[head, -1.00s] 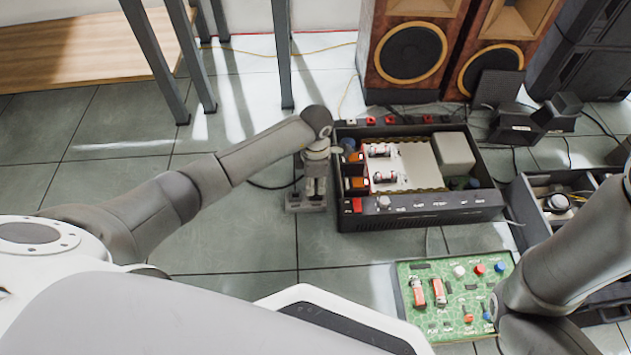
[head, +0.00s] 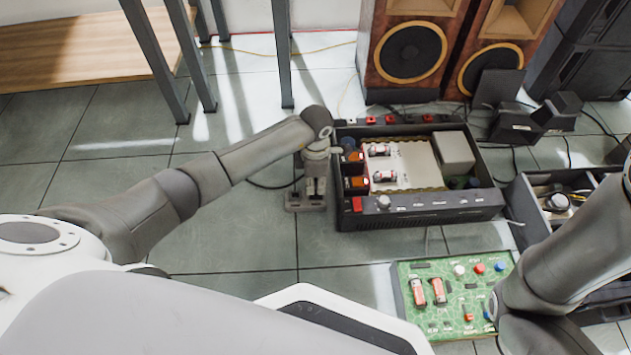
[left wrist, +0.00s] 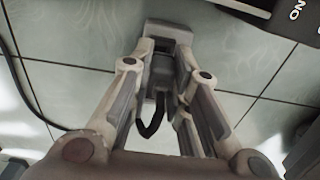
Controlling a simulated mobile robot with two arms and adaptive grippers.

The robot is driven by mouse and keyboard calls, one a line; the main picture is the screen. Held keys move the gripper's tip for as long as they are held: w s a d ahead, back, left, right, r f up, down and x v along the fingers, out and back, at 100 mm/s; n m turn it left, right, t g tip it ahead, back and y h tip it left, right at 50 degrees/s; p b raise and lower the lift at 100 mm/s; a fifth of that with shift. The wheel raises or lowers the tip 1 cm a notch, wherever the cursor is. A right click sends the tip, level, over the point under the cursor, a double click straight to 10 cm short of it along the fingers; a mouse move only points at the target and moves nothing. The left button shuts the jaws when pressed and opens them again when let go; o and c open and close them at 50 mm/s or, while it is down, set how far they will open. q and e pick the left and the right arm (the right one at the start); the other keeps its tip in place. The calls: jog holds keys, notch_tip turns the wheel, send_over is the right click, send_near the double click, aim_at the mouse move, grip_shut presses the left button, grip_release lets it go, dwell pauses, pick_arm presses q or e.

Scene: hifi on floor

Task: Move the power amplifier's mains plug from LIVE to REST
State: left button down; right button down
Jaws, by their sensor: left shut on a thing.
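The power amplifier (head: 420,207) is an open black chassis on the tiled floor. A grey socket block (head: 293,202) lies on the floor at its left front corner; it also shows in the left wrist view (left wrist: 168,32). My left gripper (head: 315,192) points down over this block. In the left wrist view its fingers are shut on a dark grey mains plug (left wrist: 160,75) with a black cable looping below it. The plug is against the block; I cannot tell how deep it sits. I read no LIVE or REST label. My right gripper is out of view.
A green board (head: 450,298) with red cylinders and coloured knobs lies in front of the amplifier. Wooden speakers (head: 405,50) stand behind it. A dark compartment tray (head: 530,215) is at right. Thin table legs (head: 160,65) stand behind left. Floor left of the gripper is clear.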

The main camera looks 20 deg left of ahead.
pick_arm(q)
jog(key=shift+f+b, duration=0.65)
jog(key=shift+f, duration=0.3)
dwell(1.1)
dwell(0.4)
jog(key=c, duration=1.3)
grip_release()
jog(key=shift+r, duration=0.2)
notch_tip(320, 180, up, 11)
jog(key=shift+w+r, duration=0.1)
jog(key=shift+r, duration=0.4)
notch_tip(320, 180, up, 5)
jog(key=p, duration=0.4)
jog(key=shift+f, duration=0.15)
